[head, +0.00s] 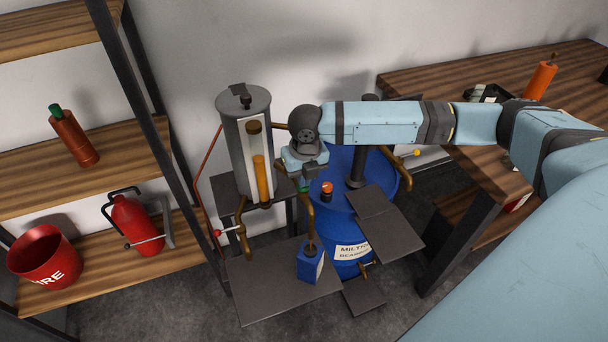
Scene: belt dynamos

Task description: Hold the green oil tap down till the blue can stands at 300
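The blue can (310,264) stands upright on a dark metal shelf, with a brass spout pipe (309,222) coming down at its top. I cannot read any level on the can. A small part of the green oil tap (304,188) shows just under my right gripper (309,177). The gripper points down over the tap and hides most of it; I cannot tell whether they touch or whether its fingers are open. My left gripper is not in view.
A glass-fronted cylinder (245,105) with an orange column stands left of the gripper. A blue drum (372,180) is behind. A red knob (327,186) sits right of the tap. Red-handled valve (217,233) is lower left. Dark plates (390,232) stick out at the right.

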